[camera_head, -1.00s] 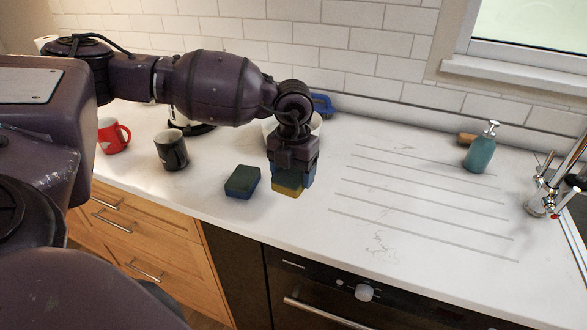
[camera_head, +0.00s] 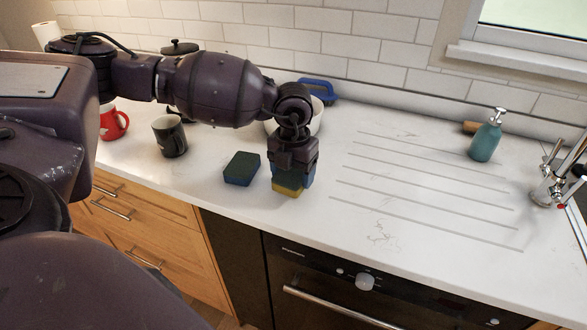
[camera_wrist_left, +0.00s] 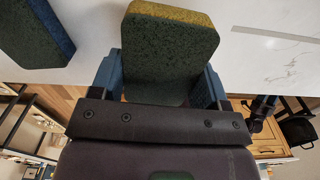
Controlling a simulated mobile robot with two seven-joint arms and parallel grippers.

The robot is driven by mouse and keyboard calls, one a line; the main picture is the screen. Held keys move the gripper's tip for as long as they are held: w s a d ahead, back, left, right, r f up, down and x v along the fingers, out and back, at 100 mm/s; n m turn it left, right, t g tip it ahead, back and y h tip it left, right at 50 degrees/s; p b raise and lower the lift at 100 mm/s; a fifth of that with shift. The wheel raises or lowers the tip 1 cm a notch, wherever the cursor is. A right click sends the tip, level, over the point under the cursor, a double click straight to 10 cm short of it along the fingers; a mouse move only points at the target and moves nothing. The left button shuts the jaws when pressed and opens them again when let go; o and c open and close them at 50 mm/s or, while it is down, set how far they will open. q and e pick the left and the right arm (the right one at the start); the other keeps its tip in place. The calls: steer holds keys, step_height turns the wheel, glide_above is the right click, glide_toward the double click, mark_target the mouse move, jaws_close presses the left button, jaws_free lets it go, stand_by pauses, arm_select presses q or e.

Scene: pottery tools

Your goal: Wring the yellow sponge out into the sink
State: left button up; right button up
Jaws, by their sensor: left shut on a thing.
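The yellow sponge (camera_head: 287,190) has a dark green scouring side and is between the fingers of my left gripper (camera_head: 294,180) in the head view. In the left wrist view the sponge (camera_wrist_left: 168,50) shows its green face and a yellow edge, with the blue fingers of my left gripper (camera_wrist_left: 160,88) on both sides of it. The gripper is shut on it, at or just above the worktop; I cannot tell whether it touches. The sink (camera_head: 580,205) is only partly in view at the right edge, below the tap (camera_head: 550,185). My right gripper is not in view.
A blue and green sponge (camera_head: 241,169) lies left of the gripper. A black mug (camera_head: 170,138) and a red mug (camera_head: 113,123) stand further left. A white bowl (camera_head: 316,118) is behind the gripper. A teal soap bottle (camera_head: 485,142) stands near the tap. The grooved worktop (camera_head: 400,225) between is clear.

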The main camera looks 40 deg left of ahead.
arm_select(q)
steer(key=shift+f+b, duration=0.3)
steer(key=shift+f, duration=1.35)
steer(key=o, duration=0.3)
steer(key=shift+o, duration=0.2)
steer(key=shift+r, duration=0.5)
